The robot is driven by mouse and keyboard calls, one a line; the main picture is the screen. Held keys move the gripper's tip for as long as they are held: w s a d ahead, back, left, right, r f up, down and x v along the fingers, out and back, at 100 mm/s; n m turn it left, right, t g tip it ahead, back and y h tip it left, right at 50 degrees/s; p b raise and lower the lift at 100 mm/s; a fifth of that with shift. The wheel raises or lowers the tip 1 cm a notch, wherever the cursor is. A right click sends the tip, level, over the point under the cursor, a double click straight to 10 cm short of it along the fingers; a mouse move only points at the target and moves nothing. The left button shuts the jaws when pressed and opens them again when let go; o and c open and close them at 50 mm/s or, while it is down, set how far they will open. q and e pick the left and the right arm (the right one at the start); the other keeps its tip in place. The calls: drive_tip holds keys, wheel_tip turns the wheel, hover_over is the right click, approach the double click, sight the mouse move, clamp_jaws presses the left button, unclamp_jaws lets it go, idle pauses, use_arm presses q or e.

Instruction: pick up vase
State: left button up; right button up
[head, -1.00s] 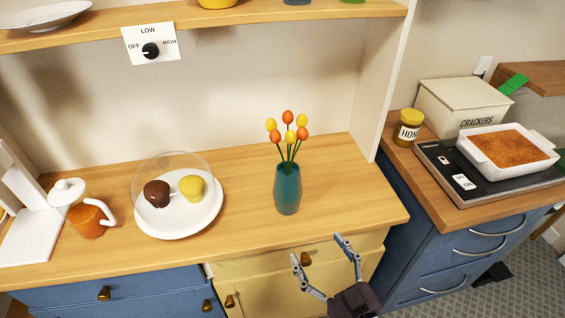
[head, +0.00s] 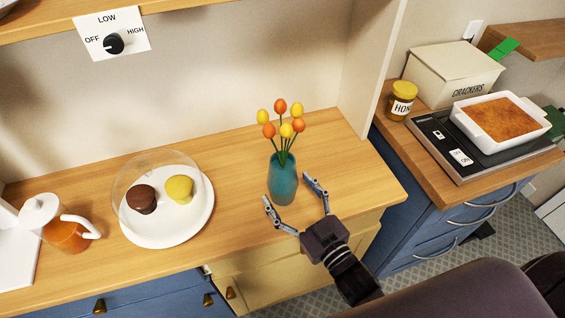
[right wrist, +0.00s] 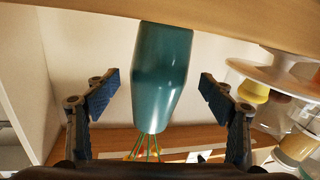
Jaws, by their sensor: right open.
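The teal vase (head: 283,181) stands upright on the wooden counter and holds several orange and yellow tulips. My right gripper (head: 291,190) is open at the vase's front, with one finger toward its left and the other toward its right. In the right wrist view the vase (right wrist: 163,75) appears upside down between the two open fingers of the gripper (right wrist: 160,95), with a gap on each side. I see no contact. My left gripper is not in view.
Left of the vase, a white plate (head: 160,238) holds two cupcakes under a clear dome. An orange pitcher (head: 66,234) stands further left. An upright panel (head: 372,60) rises at the right. A honey jar (head: 401,102), cracker box (head: 452,78) and baking dish (head: 497,137) sit beyond it.

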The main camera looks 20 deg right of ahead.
drive_tip(key=x, duration=0.3)
drive_tip(key=shift+w+d+p, duration=0.1)
drive_tip(key=shift+p, duration=0.2)
drive_tip(key=shift+w, duration=0.1)
drive_tip(key=shift+c, duration=0.7)
drive_tip(key=c, duration=1.8)
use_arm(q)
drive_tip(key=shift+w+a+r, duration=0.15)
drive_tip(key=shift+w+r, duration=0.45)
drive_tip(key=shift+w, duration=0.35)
use_arm(e)
drive_tip(key=shift+r, duration=0.15)
clamp_jaws()
drive_tip(key=shift+r, duration=0.1)
